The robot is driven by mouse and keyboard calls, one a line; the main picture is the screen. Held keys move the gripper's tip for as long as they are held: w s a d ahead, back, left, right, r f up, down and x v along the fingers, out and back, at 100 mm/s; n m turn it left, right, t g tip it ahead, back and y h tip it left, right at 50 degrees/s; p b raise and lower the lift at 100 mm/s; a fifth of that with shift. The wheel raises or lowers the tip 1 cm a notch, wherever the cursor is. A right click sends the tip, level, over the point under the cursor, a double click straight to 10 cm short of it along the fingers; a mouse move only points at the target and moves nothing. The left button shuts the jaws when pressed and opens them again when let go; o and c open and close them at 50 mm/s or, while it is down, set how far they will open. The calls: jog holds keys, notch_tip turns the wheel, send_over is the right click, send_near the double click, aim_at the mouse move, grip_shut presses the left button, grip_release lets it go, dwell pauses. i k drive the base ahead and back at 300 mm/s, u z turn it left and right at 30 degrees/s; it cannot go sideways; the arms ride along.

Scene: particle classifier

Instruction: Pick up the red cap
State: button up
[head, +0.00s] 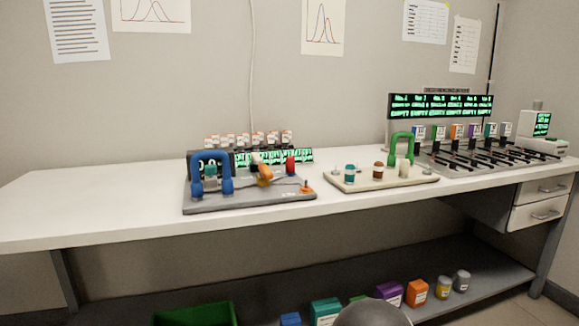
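A small red upright piece, which looks like the red cap (291,164), stands at the back right of the grey tray (250,204) on the white bench. It is small in the view, so I cannot tell whether it sits on something. My gripper does not show in the head view.
The grey tray also holds a blue arched handle (197,175) and an orange piece (265,175). A cream tray (400,182) with a green arch (393,150) stands to the right. The bench (90,205) is clear at left. Boxes and a green bin (195,316) sit below.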

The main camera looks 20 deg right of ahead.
aim_at(290, 160)
jog(key=k, duration=0.65)
jog(key=z, duration=0.6)
jog(key=i, duration=1.35)
jog(key=u, duration=0.2)
